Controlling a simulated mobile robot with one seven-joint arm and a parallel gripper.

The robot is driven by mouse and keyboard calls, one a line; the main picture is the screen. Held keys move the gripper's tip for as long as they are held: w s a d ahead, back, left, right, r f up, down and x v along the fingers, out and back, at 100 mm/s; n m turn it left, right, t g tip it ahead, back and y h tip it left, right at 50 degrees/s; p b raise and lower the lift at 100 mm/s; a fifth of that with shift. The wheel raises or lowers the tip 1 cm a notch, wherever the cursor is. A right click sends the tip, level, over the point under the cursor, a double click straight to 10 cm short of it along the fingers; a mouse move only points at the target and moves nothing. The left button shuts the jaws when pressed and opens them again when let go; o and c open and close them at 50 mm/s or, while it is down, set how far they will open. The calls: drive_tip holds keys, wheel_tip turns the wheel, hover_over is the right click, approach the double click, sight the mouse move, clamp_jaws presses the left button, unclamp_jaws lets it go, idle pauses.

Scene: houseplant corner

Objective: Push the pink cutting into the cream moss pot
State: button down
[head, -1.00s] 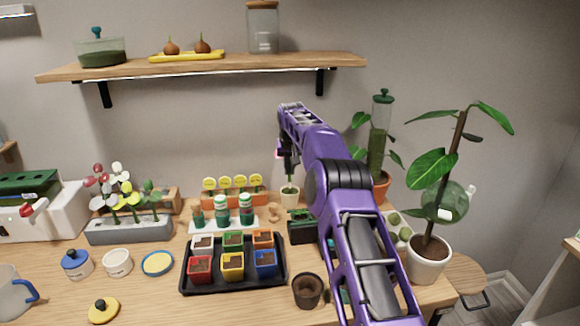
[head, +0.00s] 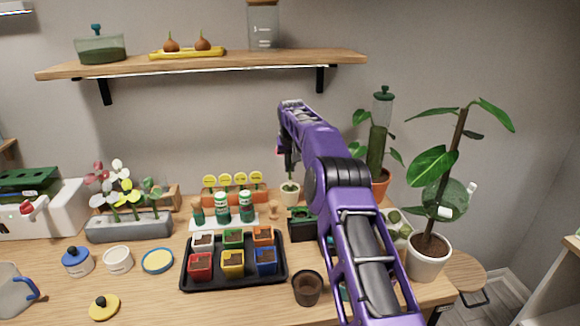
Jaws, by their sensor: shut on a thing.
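The cream moss pot (head: 290,196) stands at the back of the table, upright, with some green showing at its mouth. My gripper (head: 290,172) points down just above this pot, small and dark at the end of my purple arm. It is shut on the cutting, which is mostly hidden. A small pink patch (head: 279,153) shows at the gripper's left side. A thin green stem shows between the fingertips and the pot. I cannot tell how deep its lower end sits in the moss.
A black tray (head: 233,286) holding several coloured pots lies in front. Bottles on a white stand (head: 224,224) are to the left. A brown pot (head: 307,288) stands at the front. Tall plants (head: 429,258) stand to the right, and a shelf (head: 205,67) hangs above.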

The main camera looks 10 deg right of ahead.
sight(290, 177)
drive_tip(key=shift+f+b, duration=1.1)
drive_tip(key=shift+f, duration=1.3)
drive_tip(key=c, duration=0.9)
unclamp_jaws()
drive_tip(key=shift+o, duration=0.3)
drive_tip(key=o, duration=0.4)
drive_tip(key=shift+c, duration=0.2)
drive_tip(key=shift+r+p, duration=1.2)
drive_tip(key=shift+r, duration=2.3)
